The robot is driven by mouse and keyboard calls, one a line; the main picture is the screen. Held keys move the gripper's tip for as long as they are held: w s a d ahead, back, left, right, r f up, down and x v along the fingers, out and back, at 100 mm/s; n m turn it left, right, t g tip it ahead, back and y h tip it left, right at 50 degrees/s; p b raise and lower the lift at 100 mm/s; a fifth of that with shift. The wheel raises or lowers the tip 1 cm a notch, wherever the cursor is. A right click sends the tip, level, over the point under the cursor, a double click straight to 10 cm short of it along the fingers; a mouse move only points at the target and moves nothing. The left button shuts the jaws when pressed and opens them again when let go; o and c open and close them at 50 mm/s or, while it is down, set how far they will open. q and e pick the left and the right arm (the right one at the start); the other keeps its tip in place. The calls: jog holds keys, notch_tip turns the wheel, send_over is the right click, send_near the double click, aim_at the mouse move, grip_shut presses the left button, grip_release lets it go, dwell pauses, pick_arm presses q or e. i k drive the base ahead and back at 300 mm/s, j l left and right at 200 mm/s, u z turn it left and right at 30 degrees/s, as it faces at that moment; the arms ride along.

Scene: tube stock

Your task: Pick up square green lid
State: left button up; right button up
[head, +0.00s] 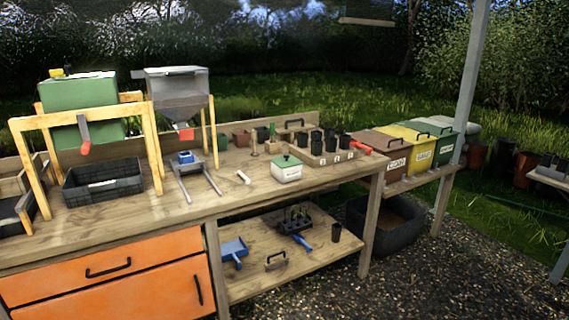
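A square green lid (287,160) with a small knob sits on a white square box (287,174). The box stands on the wooden workbench, right of its middle and near the front edge. The lid looks level and closed on the box. Neither of my grippers is in view, and nothing is seen touching the lid.
A short white cylinder (243,177) lies left of the box. Behind it stand a grey hopper (178,92) and small pots. Several black cups (316,142) and lidded bins (386,150) are to the right. Bare bench (235,198) lies in front of the cylinder.

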aim_at(287, 161)
jog(key=i+l+u, duration=0.25)
jog(key=u, duration=0.15)
jog(key=i+l+u, duration=0.35)
jog(key=i+l, duration=0.15)
jog(key=l, duration=0.2)
jog(key=i+l+u, duration=0.1)
jog(key=l, duration=0.25)
jog(key=i+l, duration=0.2)
jog(key=l, duration=0.15)
jog(key=i+l+u, duration=0.1)
jog(key=l, duration=0.25)
jog(key=i+l, duration=0.15)
jog(key=l, duration=0.2)
jog(key=i+l+u, duration=0.1)
jog(key=l, duration=0.25)
jog(key=i+l, duration=0.15)
jog(key=l, duration=0.2)
jog(key=u, duration=0.05)
